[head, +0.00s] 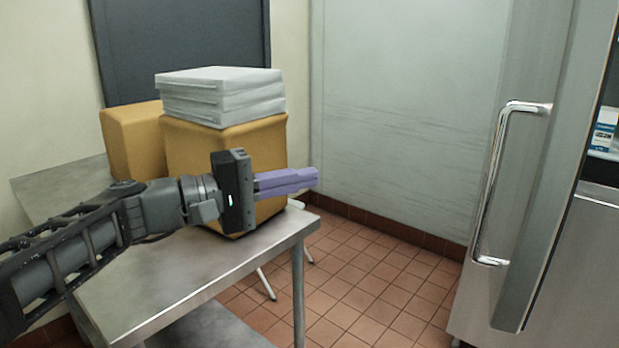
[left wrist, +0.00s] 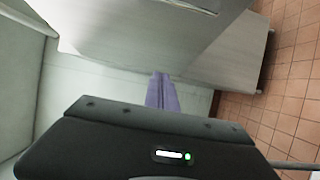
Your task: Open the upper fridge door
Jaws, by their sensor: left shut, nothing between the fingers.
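The steel upper fridge door (head: 540,200) stands at the right of the head view. A long chrome handle (head: 487,185) runs down it. The door appears to stand away from the fridge body, as a dark interior with a shelf shows to its right. My left gripper (head: 317,178) is shut and empty, with purple fingers pointing right. In the picture it is well to the left of the handle and touches nothing. Its fingers also show in the left wrist view (left wrist: 161,76), in front of pale steel surfaces. My right gripper is not in view.
A steel table (head: 190,280) stands below my left arm, with yellow boxes (head: 225,150) and a stack of white boxes (head: 220,97) on it. A blue-and-white carton (head: 604,130) shows inside the fridge. The tiled floor (head: 360,290) between table and fridge is clear.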

